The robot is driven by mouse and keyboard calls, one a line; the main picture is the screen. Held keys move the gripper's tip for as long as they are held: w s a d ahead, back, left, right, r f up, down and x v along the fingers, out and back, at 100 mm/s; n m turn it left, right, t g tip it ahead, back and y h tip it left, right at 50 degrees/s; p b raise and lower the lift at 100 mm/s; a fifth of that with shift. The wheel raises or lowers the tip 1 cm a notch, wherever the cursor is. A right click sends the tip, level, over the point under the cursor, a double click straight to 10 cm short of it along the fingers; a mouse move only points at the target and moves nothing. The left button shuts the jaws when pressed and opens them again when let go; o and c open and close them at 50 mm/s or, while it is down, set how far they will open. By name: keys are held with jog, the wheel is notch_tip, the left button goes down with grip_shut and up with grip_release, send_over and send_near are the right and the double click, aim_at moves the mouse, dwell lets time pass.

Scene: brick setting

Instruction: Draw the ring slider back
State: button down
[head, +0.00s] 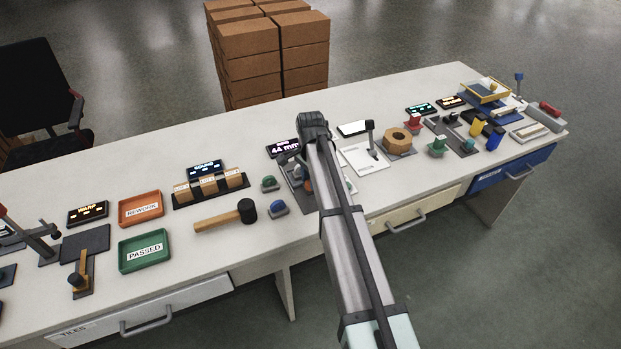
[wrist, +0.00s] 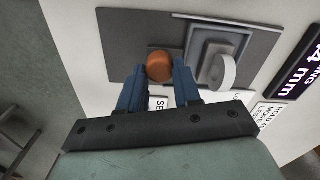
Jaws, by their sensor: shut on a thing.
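In the wrist view, my gripper (wrist: 159,76) has its two blue fingers shut on a round orange knob (wrist: 159,63). The knob is over a dark grey plate (wrist: 125,35), which has a raised stepped grey block (wrist: 213,42) on it. A pale ring (wrist: 222,72) stands at the block's near side, right of my fingers and apart from them. A display (wrist: 298,70), partly cut off, reads "44 mm". In the head view the display (head: 283,148) also shows "44 mm". My arm hides most of the plate and the fingers there.
White labels (wrist: 268,113) lie beside the plate, partly covered by my gripper. Left of my arm are blue-and-green buttons (head: 277,208) and a black-headed mallet (head: 225,216). Right of it are a white lever plate (head: 362,157) and a brown hex nut (head: 398,142).

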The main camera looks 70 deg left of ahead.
jog(key=shift+d, duration=0.1)
jog(key=d, duration=0.5)
jog(key=shift+d, duration=0.1)
jog(key=c, duration=0.8)
grip_release()
notch_tip(320, 180, up, 14)
jog(key=shift+f, duration=0.1)
dwell(0.6)
